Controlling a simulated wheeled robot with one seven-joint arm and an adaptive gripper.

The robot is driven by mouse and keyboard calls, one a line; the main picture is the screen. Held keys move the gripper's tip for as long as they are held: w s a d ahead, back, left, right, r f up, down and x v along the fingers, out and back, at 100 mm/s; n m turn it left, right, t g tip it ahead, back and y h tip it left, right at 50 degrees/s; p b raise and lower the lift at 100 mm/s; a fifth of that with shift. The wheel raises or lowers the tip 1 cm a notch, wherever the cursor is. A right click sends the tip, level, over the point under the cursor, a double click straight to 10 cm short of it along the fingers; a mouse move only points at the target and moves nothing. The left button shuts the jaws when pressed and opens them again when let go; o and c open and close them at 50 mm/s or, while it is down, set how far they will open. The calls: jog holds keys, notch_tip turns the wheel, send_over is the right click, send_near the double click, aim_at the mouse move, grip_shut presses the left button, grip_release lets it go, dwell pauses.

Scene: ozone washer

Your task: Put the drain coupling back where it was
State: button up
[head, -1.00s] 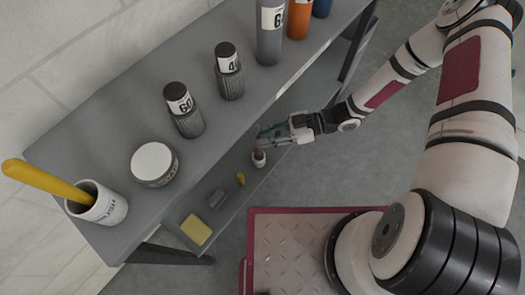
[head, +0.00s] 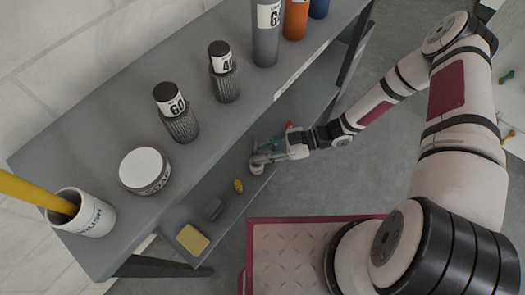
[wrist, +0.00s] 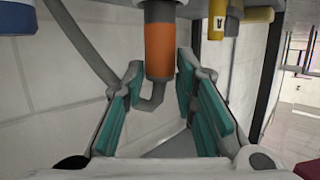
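No contact between pads and cylinder shows. In the head view my gripper (head: 266,155) is low beside the grey shelf unit, near the lower shelf's edge. A small whitish round thing (head: 257,167) is at its fingertips; I cannot tell what it is. The cylinder cannot be made out in the head view.
The top shelf (head: 115,128) holds a brush cup (head: 88,217), a round jar (head: 146,171) and several bottles. A yellow sponge (head: 192,239) and small items lie on the lower shelf. Yellow parts (wrist: 252,14) and a blue part (wrist: 15,17) edge the wrist view.

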jog(key=shift+o, duration=0.9)
jog(key=shift+r, duration=0.15)
